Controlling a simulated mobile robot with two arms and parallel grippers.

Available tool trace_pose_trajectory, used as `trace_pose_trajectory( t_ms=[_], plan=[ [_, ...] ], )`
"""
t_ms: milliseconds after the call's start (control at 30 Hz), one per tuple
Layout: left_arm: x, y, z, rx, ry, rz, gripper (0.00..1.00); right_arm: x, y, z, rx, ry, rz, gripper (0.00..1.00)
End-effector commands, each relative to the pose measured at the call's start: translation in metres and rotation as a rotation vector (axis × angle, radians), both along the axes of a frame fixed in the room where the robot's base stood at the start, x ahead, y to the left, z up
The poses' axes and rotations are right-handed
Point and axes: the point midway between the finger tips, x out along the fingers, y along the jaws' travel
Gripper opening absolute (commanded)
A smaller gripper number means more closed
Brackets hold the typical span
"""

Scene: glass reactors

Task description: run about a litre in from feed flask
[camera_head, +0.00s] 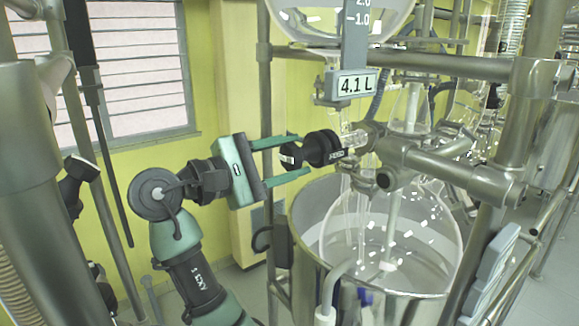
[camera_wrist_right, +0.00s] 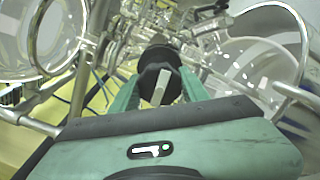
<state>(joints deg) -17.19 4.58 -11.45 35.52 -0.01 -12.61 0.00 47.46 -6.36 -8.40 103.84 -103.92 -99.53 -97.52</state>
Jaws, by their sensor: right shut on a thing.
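The feed flask (camera_head: 340,22) is a clear round glass vessel at the top of the head view, on the metal frame. A grey scale plate in front of it shows marks 2.0 and 1.0, and its display (camera_head: 357,84) reads 4.1 L. Below is a valve with a black knob (camera_head: 291,156) bearing a white mark; it also shows in the wrist view (camera_wrist_right: 159,82). My right gripper (camera_head: 298,157) is shut on this knob, its green fingers on either side. A round glass reactor flask (camera_head: 420,235) sits below inside a metal pot. My left gripper is not visible.
The metal pot (camera_head: 300,215) stands just below my right gripper. Steel frame tubes (camera_head: 440,66) and clamps crowd the right side. A window (camera_head: 135,70) and yellow wall lie behind.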

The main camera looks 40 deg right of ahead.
Motion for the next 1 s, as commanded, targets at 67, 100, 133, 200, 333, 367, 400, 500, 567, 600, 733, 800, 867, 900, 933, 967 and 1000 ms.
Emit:
trace_pose_trajectory(
  t_ms=[67,100,133,200,333,367,400,500,567,600,733,800,867,900,933,967,1000],
  plan=[
    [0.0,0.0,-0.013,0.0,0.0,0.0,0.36,0.0,0.0,-0.005,-0.008,-0.075,0.001,0.04],
    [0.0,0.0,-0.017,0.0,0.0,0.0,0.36,0.0,0.0,-0.004,-0.012,-0.112,0.001,0.04],
    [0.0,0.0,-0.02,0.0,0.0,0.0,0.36,0.0,0.0,-0.005,-0.015,-0.141,0.001,0.04],
    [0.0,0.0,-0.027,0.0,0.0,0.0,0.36,0.0,0.001,-0.005,-0.022,-0.207,0.002,0.04],
    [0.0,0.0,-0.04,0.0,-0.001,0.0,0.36,0.0,0.0,-0.005,-0.037,-0.33,0.0,0.04],
    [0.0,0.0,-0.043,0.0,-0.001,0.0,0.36,0.0,0.0,-0.005,-0.04,-0.359,0.0,0.04],
    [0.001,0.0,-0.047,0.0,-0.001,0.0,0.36,0.0,0.0,-0.005,-0.044,-0.397,0.001,0.04],
    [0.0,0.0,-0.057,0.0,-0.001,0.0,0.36,0.0,0.0,-0.005,-0.055,-0.49,0.001,0.04],
    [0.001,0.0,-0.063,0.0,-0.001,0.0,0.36,0.0,0.0,-0.005,-0.061,-0.547,0.0,0.04],
    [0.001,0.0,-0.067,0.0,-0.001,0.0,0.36,0.0,0.0,-0.005,-0.065,-0.584,0.0,0.04],
    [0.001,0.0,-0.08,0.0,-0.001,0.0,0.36,0.0,0.0,-0.005,-0.079,-0.707,-0.001,0.04],
    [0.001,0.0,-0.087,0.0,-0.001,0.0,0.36,0.0,0.0,-0.005,-0.087,-0.773,-0.001,0.04],
    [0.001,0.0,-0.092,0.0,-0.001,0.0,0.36,0.0,0.0,-0.005,-0.093,-0.829,-0.001,0.04],
    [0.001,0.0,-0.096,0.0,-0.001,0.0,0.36,0.0,0.0,-0.005,-0.097,-0.867,-0.001,0.04],
    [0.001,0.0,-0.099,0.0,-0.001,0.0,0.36,0.0,0.0,-0.004,-0.1,-0.895,-0.001,0.04],
    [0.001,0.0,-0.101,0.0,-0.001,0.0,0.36,0.0,0.0,-0.004,-0.103,-0.923,-0.001,0.04],
    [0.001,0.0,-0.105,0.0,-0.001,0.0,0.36,0.0,0.0,-0.005,-0.107,-0.96,-0.001,0.04]
  ],
)
